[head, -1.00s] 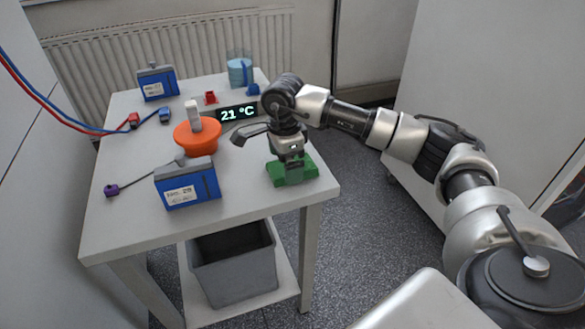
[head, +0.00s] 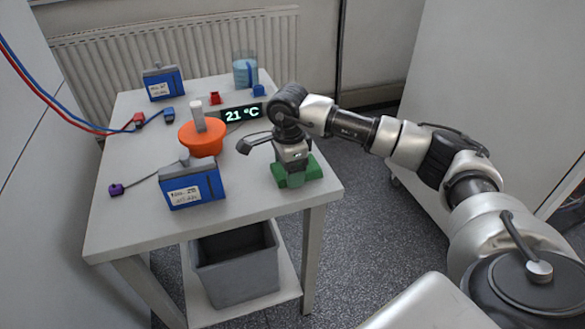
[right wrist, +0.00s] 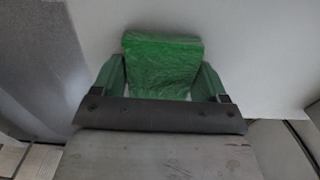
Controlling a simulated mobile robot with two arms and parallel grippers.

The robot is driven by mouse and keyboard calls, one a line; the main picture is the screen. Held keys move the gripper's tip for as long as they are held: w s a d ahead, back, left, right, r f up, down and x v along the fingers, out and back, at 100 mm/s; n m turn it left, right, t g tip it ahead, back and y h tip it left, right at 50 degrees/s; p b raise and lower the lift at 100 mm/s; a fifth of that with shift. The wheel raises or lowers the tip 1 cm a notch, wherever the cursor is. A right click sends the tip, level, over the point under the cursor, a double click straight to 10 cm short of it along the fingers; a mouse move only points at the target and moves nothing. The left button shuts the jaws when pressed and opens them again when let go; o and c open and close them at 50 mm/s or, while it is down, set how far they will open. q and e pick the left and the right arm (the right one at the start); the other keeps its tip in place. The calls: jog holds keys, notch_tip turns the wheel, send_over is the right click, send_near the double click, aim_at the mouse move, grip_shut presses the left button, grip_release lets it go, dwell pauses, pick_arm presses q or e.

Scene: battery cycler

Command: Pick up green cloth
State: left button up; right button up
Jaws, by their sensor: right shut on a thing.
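The green cloth (head: 312,170) lies folded on the white table near its right edge. It also shows in the right wrist view (right wrist: 163,62), between two green fingers. My right gripper (head: 294,180) points down at the cloth from above and is shut on it; the cloth sits at table height. In the right wrist view my right gripper (right wrist: 163,84) has a finger on each side of the cloth, and the dark gripper body hides its near end. My left gripper is not in view.
Left of the cloth stand a blue battery (head: 192,186) and an orange round holder (head: 203,137). A display reading 21 °C (head: 241,113), a clear beaker (head: 245,70) and another blue battery (head: 162,83) stand farther back. A grey bin (head: 236,270) is below the table (head: 140,225).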

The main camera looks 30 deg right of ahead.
jog(key=shift+r, duration=0.65)
notch_tip(320, 180, up, 3)
jog(key=shift+f, duration=0.1)
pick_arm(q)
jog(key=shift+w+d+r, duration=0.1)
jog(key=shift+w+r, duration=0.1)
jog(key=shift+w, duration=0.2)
pick_arm(e)
jog(key=s+d+r, duration=0.6)
jog(key=s+r, duration=0.1)
jog(key=s, duration=0.3)
